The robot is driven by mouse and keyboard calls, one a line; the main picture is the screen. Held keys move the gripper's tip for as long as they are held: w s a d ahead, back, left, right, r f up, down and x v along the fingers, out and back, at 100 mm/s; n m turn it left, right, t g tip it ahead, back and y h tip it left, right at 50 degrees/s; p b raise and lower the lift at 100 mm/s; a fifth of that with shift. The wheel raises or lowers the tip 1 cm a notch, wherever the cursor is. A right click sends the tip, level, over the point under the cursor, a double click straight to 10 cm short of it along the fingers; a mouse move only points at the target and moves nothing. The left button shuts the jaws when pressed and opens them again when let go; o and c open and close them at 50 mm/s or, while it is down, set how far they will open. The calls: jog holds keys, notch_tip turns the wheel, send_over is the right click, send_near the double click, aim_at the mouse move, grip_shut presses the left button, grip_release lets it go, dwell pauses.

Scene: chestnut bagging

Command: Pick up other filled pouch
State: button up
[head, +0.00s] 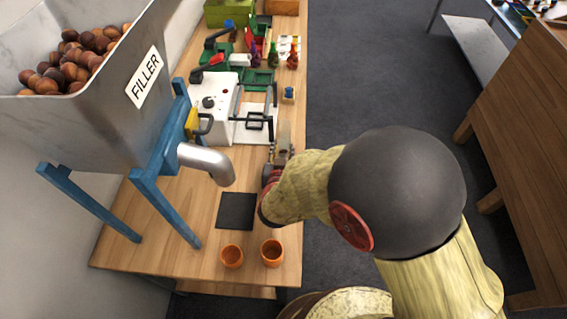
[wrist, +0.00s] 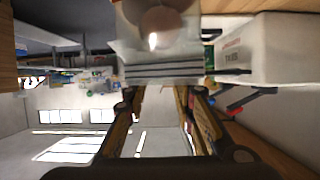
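A clear pouch (wrist: 160,68) with several chestnuts in it is close in front of my gripper (wrist: 161,96) at the top of the wrist view. A band with dark lines crosses its edge nearest the fingers. My two fingers reach to that edge with a visible gap between their tips, so they look open. I cannot tell whether they touch the pouch. In the head view my gripper (head: 281,150) is low at the table's right edge, beside the white sealer, partly hidden by my own arm. A pale pouch shape (head: 284,133) is just beyond it there.
The white sealer (head: 213,103) stands left of my gripper. The steel filler (head: 95,130) with chestnuts and its spout is at the left. A dark mat (head: 236,211) and two orange cups (head: 232,256) (head: 272,252) are nearer. Coloured bottles (head: 272,55) stand farther back. Open floor lies right.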

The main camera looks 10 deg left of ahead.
jog(key=shift+w+f, duration=0.15)
jog(key=shift+w, duration=0.25)
jog(key=shift+c, duration=1)
jog(key=c, duration=0.4)
grip_shut()
